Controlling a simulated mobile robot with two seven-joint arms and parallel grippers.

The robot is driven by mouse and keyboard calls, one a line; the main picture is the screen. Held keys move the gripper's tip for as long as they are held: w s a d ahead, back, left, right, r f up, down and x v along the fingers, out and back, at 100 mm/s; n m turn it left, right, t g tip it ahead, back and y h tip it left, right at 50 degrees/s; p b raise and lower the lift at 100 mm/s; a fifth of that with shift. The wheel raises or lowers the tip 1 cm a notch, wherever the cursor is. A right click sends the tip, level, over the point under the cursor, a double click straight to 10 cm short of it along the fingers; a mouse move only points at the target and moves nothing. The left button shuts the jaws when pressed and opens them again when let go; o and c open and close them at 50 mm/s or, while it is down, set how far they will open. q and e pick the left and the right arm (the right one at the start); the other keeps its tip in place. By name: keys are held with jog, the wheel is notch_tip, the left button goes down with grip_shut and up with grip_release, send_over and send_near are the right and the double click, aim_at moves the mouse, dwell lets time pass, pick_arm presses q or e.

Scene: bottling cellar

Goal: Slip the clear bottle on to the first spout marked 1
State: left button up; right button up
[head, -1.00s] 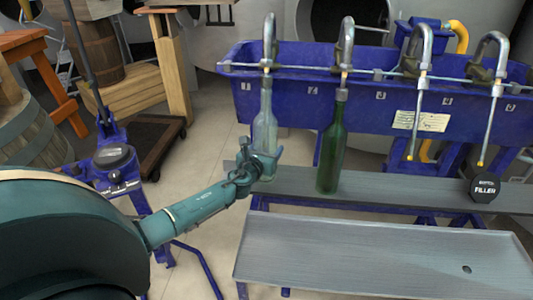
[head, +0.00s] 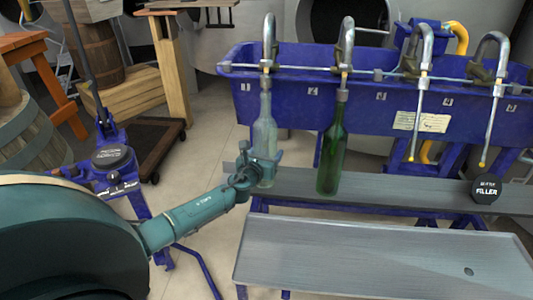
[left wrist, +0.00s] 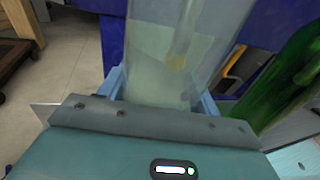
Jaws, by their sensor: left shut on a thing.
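The clear bottle (head: 264,135) is upright below the first spout (head: 268,35), at the left end of the blue filler trough, by the mark 1. Its neck is in line with the spout. In the left wrist view, the clear bottle (left wrist: 165,50) shows a thin tube with a yellowish tip inside it. My left gripper (head: 264,168) is shut around the lower part of the bottle; its blue fingers also show in the left wrist view (left wrist: 160,95). I cannot tell whether the bottle's base touches the bench. My right gripper is not in view.
A green bottle (head: 332,150) stands under the second spout, close to the right of the clear one. The other spouts (head: 420,90) hang empty. A grey bench (head: 400,192) runs below, with a black round filler sign (head: 486,189). A metal tray (head: 380,255) lies in front.

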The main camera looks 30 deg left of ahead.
pick_arm(q)
jog(key=shift+f+b, duration=0.4)
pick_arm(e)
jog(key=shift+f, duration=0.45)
pick_arm(q)
jog(key=o, duration=1)
jog(key=shift+c, duration=0.2)
jog(key=o, duration=0.4)
jog(key=shift+s+f, duration=0.1)
jog(key=shift+f, duration=0.05)
jog(key=shift+p+v, duration=0.45)
jog(key=shift+v, duration=0.35)
jog(key=p+v, duration=0.1)
jog(key=v, duration=1)
jog(key=shift+s+p, duration=0.25)
jog(key=shift+p, duration=0.1)
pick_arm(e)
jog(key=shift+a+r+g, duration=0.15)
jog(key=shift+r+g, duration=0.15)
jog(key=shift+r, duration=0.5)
